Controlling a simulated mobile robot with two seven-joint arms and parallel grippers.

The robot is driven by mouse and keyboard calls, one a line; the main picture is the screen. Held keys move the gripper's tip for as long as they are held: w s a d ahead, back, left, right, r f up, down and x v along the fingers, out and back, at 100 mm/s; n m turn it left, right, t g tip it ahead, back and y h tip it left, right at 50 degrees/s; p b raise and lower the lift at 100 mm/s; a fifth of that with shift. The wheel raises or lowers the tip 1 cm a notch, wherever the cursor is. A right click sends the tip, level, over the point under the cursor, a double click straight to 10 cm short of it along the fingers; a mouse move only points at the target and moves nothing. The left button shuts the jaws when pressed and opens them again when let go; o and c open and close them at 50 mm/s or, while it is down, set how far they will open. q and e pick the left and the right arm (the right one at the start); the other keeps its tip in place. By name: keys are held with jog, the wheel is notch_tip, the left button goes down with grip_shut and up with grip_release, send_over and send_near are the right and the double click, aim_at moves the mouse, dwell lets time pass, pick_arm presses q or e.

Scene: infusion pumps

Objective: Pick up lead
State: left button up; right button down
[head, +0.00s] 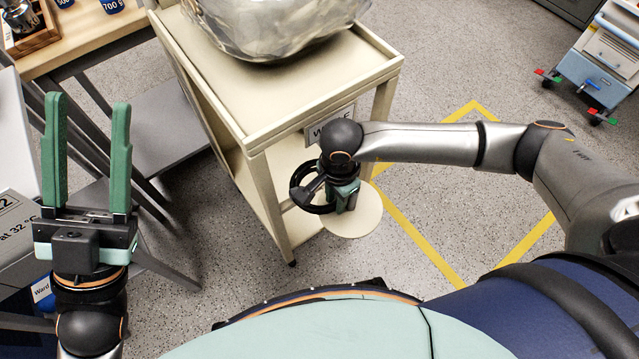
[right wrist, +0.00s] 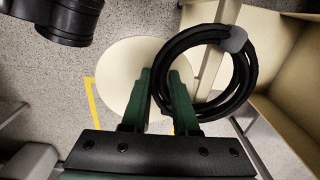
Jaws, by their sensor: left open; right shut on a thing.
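The lead is a coiled black cable (head: 310,209), bundled into a ring with a grey tie that shows in the right wrist view (right wrist: 250,82). My right gripper (head: 347,203) is shut on one side of the coil, with the ring hanging out beside the green fingers. In the right wrist view the fingertips (right wrist: 162,74) meet the coil's left side. The exact grip is partly hidden by the fingers. My left gripper (head: 87,102) is open and empty at the far left, its green fingers wide apart.
A cream trolley (head: 262,133) carrying a large silver bag (head: 275,30) stands right behind the coil. A round cream disc (head: 362,222) lies below my right gripper. A wooden-topped table (head: 95,42) is at the upper left. Yellow-marked floor (head: 480,190) to the right is clear.

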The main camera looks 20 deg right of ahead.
jog(key=shift+r, duration=0.5)
jog(key=r, duration=0.1)
jog(key=r+p, duration=0.1)
jog(key=r, duration=0.1)
jog(key=shift+s+a, duration=0.15)
jog(key=shift+s, duration=0.1)
pick_arm(q)
jog(key=w+a+f+n+g+y+p, duration=0.1)
jog(key=w+f+n+y, duration=0.2)
jog(key=f+y, duration=0.2)
jog(key=w+f+n+g+y+p, duration=0.2)
jog(key=w+f+n+y, duration=0.2)
jog(key=f, duration=0.5)
jog(key=shift+a+f+g+y, duration=0.3)
jog(key=shift+a+y, duration=0.05)
jog(key=shift+y, duration=0.05)
pick_arm(e)
jog(key=s+a+r, duration=0.6)
jog(key=s+r, duration=0.3)
jog(key=s, duration=0.2)
jog(key=shift+s+a, duration=0.2)
jog(key=shift+s, duration=0.2)
pick_arm(q)
jog(key=shift+w, duration=0.1)
